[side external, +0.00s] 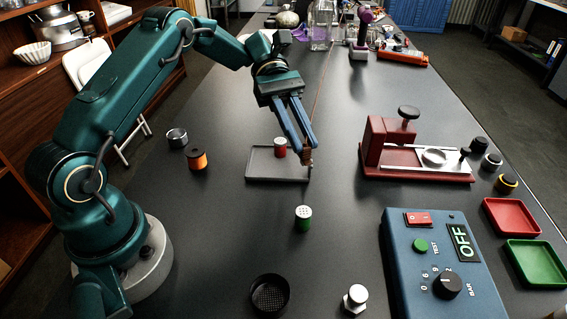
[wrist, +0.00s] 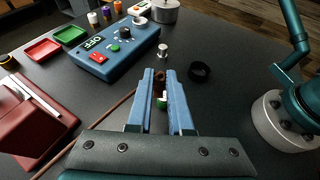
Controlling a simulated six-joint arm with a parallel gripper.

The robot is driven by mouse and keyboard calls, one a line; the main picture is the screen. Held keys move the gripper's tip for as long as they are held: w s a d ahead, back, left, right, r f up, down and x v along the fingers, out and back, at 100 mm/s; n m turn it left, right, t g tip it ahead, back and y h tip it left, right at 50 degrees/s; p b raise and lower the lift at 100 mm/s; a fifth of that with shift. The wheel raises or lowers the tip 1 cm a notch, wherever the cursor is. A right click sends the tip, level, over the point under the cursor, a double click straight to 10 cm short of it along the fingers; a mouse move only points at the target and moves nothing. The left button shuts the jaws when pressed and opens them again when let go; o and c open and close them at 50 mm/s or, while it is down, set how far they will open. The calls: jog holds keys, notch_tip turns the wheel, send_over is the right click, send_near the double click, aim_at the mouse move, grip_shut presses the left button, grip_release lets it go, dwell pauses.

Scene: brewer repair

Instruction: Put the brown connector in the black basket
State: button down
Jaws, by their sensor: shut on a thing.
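The brown connector (side external: 308,157) is held between the fingertips of my gripper (side external: 307,148), which is shut on it. In the wrist view the connector (wrist: 160,79) shows as a small brown piece between the two blue fingers (wrist: 160,77). In the side external view it appears at the right edge of the grey tray; its height above the table is hard to tell. The black basket (side external: 270,310) is a small round mesh cup on the table at the front. It also shows in the wrist view (wrist: 200,72), right of the fingertips and apart from them.
A white-topped green cylinder (side external: 303,219) stands between tray and basket. A red one (side external: 280,147) stands in the grey tray (side external: 262,178).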

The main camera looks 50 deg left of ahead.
jog(key=m+g+y, duration=0.3)
jog(key=m+g, duration=0.2)
jog(key=m, duration=0.1)
send_over(272, 285)
jog(key=shift+f, duration=5.1)
jog(key=c, duration=0.8)
grip_release()
jog(key=shift+o, duration=0.2)
